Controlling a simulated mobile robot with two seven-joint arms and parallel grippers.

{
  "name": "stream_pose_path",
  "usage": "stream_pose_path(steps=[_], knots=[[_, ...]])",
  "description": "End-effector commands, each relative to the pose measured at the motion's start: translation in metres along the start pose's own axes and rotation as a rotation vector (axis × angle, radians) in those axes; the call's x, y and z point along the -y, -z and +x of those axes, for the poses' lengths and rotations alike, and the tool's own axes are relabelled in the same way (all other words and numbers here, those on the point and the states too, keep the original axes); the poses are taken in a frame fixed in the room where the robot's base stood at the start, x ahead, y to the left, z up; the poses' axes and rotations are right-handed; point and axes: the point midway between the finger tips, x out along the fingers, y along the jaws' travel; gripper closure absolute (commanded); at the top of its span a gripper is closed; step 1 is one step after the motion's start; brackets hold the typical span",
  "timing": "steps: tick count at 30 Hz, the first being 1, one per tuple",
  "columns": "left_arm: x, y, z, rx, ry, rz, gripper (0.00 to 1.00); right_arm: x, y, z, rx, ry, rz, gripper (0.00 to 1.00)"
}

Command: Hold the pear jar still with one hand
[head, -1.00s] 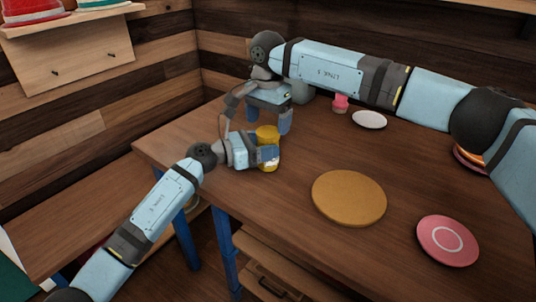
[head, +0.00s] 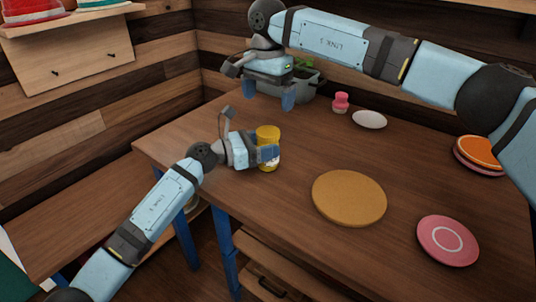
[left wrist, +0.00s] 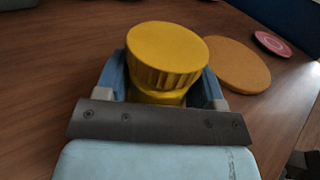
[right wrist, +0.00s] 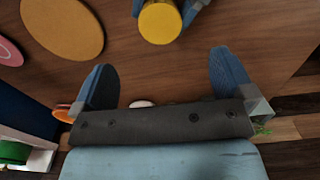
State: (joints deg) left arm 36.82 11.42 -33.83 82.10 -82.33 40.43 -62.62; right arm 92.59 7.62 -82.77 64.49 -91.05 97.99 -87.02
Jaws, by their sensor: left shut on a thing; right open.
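The pear jar (head: 268,135) has a yellow lid and stands upright on the wooden table near its left edge. My left gripper (head: 268,154) is shut around the jar's body just below the lid. In the left wrist view the yellow lid (left wrist: 167,54) sits between the two fingers. My right gripper (head: 270,97) is open and empty, above and behind the jar. In the right wrist view its fingers (right wrist: 165,80) are wide apart, and the jar's lid (right wrist: 160,21) shows beyond them at the top. The jar's label is mostly hidden by the left gripper.
A round cork-coloured board (head: 349,198) lies to the jar's right, with a pink plate (head: 447,241) beyond. A white dish (head: 369,119), a small pink item (head: 340,103), a grey planter (head: 304,84) and stacked plates (head: 480,152) stand farther back.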

Motion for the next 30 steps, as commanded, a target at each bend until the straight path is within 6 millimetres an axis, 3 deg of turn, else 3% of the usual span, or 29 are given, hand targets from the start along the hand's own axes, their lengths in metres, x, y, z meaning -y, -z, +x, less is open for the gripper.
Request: stream_pose_path(steps=[3,10,23,24,27,30], knots=[[0.0,0.0,0.0,0.0,0.0,0.0,1.0,0.0,0.0,-0.028,-0.003,0.002,0.001,0.0],[0.0,0.0,0.0,0.0,0.0,0.0,1.0,0.001,0.0,-0.065,-0.001,0.001,0.001,0.0],[0.0,0.0,0.0,0.0,0.0,0.0,1.0,0.0,0.0,-0.076,0.0,0.0,0.0,0.0],[0.0,0.0,0.0,0.0,0.0,0.0,0.33,0.0,0.0,-0.076,0.0,0.0,0.0,0.0],[0.0,0.0,0.0,0.0,0.0,0.0,0.1,0.0,0.0,-0.076,0.0,0.0,0.0,0.0],[0.0,0.0,0.0,0.0,0.0,0.0,0.08,0.0,0.0,-0.076,0.0,0.0,0.0,0.0]])
